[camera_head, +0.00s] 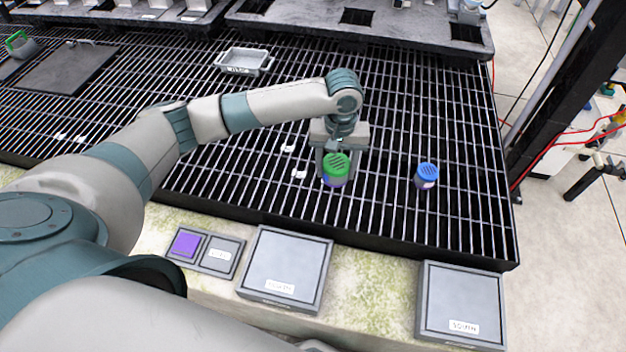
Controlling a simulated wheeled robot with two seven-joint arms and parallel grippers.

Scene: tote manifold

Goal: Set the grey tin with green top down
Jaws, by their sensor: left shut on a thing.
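The grey tin with green top (335,168) is in the middle of the head view, over the black slatted grate. Its green slotted lid faces up, and a purplish patch shows on its side. My left gripper (338,155) comes down from above and behind it and is shut on it. The tin looks close to upright; I cannot tell whether its base touches the grate. My right gripper does not show.
A blue-topped tin (427,175) stands on the grate (390,222) to the right. A grey tray (244,61) lies farther back. Two square plates, one left (286,268) and one right (461,302), and a purple-marked panel (186,243) sit along the near ledge.

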